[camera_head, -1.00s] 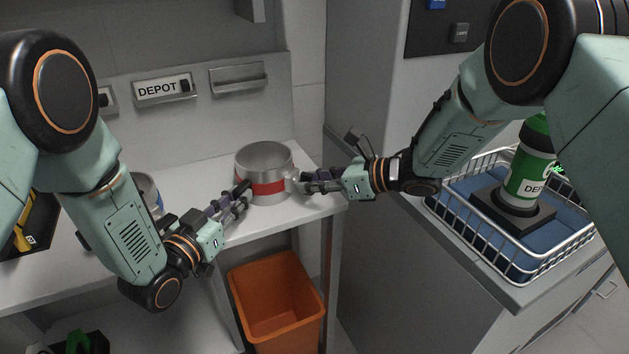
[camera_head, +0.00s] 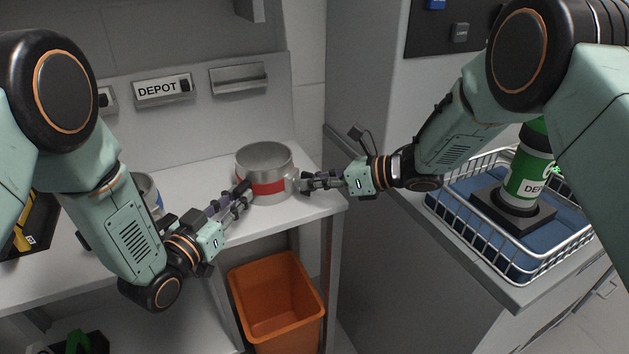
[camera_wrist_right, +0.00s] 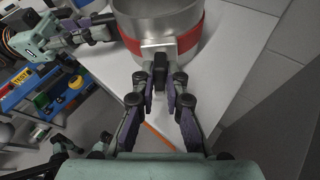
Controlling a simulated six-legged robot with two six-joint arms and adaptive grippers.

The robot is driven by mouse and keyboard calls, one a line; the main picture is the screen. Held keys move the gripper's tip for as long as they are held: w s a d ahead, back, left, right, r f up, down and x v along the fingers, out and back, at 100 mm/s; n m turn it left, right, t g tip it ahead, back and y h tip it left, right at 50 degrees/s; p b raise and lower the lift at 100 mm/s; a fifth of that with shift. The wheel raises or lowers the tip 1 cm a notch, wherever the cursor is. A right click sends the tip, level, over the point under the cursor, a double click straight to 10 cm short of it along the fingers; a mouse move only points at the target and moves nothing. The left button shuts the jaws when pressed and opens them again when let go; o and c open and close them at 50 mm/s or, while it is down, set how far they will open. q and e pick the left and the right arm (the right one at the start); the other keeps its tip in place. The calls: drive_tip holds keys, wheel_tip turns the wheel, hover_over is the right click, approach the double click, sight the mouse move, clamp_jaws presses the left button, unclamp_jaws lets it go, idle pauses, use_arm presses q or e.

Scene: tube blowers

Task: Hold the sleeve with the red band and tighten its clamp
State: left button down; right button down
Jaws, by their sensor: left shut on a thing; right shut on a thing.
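The metal sleeve with a red band (camera_head: 264,160) stands upright near the right end of the white shelf. It also shows at the top of the right wrist view (camera_wrist_right: 160,18). My left gripper (camera_head: 245,190) is shut on the sleeve at its left front side. My right gripper (camera_head: 303,183) is shut on the clamp's small dark screw part, at the sleeve's right side. In the right wrist view the clamp (camera_wrist_right: 159,52) shows as a pale block on the red band, with the dark part (camera_wrist_right: 160,72) between my right fingertips (camera_wrist_right: 161,80).
Another sleeve with a blue band (camera_head: 150,190) stands partly hidden behind my left arm. An orange bin (camera_head: 277,300) is below the shelf.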

drive_tip(key=shift+w+d+m+g+y, duration=0.1)
drive_tip(key=shift+m+g+y, duration=0.3)
drive_tip(key=shift+m, duration=0.3)
drive_tip(key=shift+w+d+m+g+y, duration=0.1)
drive_tip(key=shift+m+g+y, duration=0.25)
drive_tip(key=shift+m, duration=0.35)
drive_tip(key=c, duration=1.4)
unclamp_jaws()
drive_tip(key=v, duration=0.7)
drive_tip(key=shift+d+r, duration=0.1)
drive_tip(key=shift+d, duration=0.1)
